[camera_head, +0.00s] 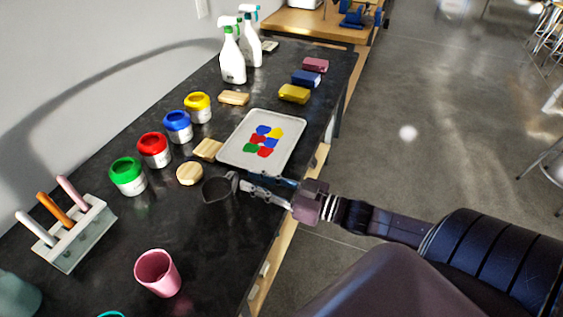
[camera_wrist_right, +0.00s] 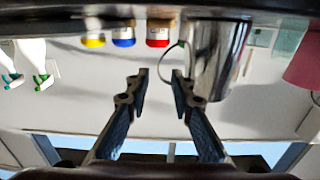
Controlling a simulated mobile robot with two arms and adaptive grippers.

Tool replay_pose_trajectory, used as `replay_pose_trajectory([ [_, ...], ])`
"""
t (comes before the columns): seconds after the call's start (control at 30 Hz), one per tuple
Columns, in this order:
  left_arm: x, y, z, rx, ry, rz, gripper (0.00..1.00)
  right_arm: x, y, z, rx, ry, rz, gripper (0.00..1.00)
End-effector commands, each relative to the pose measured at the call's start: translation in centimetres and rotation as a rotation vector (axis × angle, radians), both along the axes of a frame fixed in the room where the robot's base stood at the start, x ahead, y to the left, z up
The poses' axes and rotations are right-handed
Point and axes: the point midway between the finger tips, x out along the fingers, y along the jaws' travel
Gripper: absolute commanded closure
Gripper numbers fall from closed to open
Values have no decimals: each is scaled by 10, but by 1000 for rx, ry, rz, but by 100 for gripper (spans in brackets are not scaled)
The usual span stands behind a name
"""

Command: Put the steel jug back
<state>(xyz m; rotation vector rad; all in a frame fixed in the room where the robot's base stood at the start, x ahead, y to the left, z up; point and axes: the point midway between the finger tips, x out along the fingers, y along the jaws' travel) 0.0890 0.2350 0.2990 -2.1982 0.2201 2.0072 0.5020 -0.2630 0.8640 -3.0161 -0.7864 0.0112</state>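The steel jug (camera_head: 217,191) stands on the black table near its front edge, dark and shiny in the head view, its handle turned toward my right gripper. In the right wrist view, which is upside down, the metal jug (camera_wrist_right: 217,58) is just beyond the fingertips, its thin loop handle in line with the gap between them. My right gripper (camera_head: 251,182) reaches in from the right, low over the table edge. Its two fingers are apart in the wrist view (camera_wrist_right: 160,75), with nothing clearly gripped; whether they touch the handle cannot be told. My left gripper is not in view.
Beside the jug are a round wooden block (camera_head: 190,173) and a white paint tray (camera_head: 285,163). Green (camera_head: 128,178), red (camera_head: 154,151), blue and yellow paint pots line the back. A pink cup (camera_head: 157,275) and a brush holder (camera_head: 80,240) stand in front-left.

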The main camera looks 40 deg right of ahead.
Motion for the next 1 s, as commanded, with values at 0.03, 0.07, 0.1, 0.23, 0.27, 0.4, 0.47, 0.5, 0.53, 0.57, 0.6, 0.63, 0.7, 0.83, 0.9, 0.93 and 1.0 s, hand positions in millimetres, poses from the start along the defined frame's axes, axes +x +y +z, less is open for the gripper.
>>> replay_pose_trajectory([
  [0.03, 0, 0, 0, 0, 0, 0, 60, -8, -4, -2, -1, 5, -1, 78],
  [0.07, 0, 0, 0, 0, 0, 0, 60, -12, -6, -2, 0, 4, -1, 78],
  [0.1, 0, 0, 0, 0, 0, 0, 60, -17, -9, -2, 0, 6, -1, 78],
  [0.23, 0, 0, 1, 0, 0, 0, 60, -34, -19, -2, 1, 6, -1, 78],
  [0.27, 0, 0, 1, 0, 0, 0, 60, -38, -21, -1, 1, 5, -1, 78],
  [0.4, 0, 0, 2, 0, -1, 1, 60, -54, -30, -1, -1, 5, -1, 78],
  [0.47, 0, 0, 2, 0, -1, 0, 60, -59, -33, -1, -1, 3, -1, 78],
  [0.5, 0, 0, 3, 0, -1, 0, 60, -62, -35, -1, -1, 3, -1, 78],
  [0.53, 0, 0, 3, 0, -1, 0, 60, -64, -36, -1, -1, 3, -1, 78],
  [0.57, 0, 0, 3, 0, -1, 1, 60, -66, -37, -1, 1, 3, -1, 78],
  [0.6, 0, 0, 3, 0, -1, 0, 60, -68, -38, 0, 0, 1, 0, 78],
  [0.63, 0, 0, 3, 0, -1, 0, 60, -69, -39, 0, 1, 0, 0, 78],
  [0.7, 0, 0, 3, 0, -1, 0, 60, -71, -40, 0, 0, 1, 0, 78],
  [0.83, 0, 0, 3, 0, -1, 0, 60, -72, -41, 0, 1, 0, 0, 78],
  [0.9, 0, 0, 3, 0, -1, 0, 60, -72, -41, 0, 1, 0, 0, 78],
  [0.93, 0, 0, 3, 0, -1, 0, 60, -72, -41, 0, 0, 0, 0, 78],
  [1.0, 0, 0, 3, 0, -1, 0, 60, -72, -41, 0, 0, 0, 0, 78],
])
